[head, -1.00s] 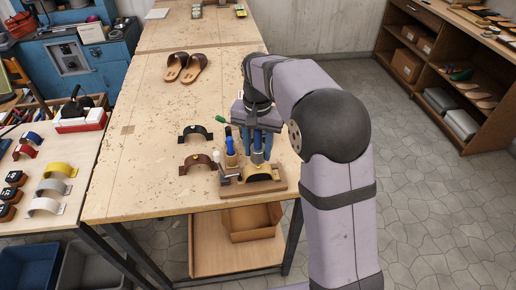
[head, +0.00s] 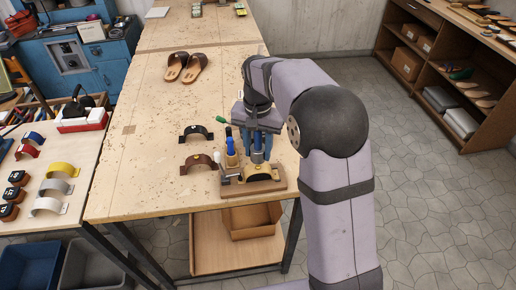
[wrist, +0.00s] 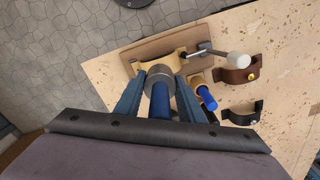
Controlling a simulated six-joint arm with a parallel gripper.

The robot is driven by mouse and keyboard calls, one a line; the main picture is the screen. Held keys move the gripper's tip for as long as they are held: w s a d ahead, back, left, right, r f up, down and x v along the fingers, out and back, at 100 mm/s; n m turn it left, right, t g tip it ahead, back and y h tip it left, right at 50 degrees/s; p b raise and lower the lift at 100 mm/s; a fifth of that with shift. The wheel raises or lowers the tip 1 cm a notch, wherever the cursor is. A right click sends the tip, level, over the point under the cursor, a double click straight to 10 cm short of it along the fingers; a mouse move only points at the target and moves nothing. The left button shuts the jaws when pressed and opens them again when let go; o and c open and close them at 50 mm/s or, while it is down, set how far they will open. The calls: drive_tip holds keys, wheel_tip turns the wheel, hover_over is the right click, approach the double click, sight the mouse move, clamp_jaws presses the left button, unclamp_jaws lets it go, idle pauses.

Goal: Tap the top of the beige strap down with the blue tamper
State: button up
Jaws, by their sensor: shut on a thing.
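My gripper (wrist: 160,84) is shut on the blue tamper, with one finger on each side of its blue handle (wrist: 159,102). The tamper's round metal head (wrist: 160,74) points toward the beige strap (wrist: 178,61), which arches over a form on the brown wooden board. The head covers part of the strap in the wrist view; I cannot tell whether they touch. In the head view, my gripper (head: 258,146) is above the beige strap (head: 260,169) at the table's front right.
A brown strap (head: 198,160) and a black strap (head: 195,130) lie to the left. Sandals (head: 185,67) lie farther back. The table's middle is clear.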

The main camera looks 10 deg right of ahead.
sight(258, 139)
wheel_tip(258, 139, up, 4)
drive_tip(key=p, duration=0.3)
drive_tip(key=shift+p, duration=0.4)
drive_tip(key=shift+w, duration=0.1)
idle(0.4)
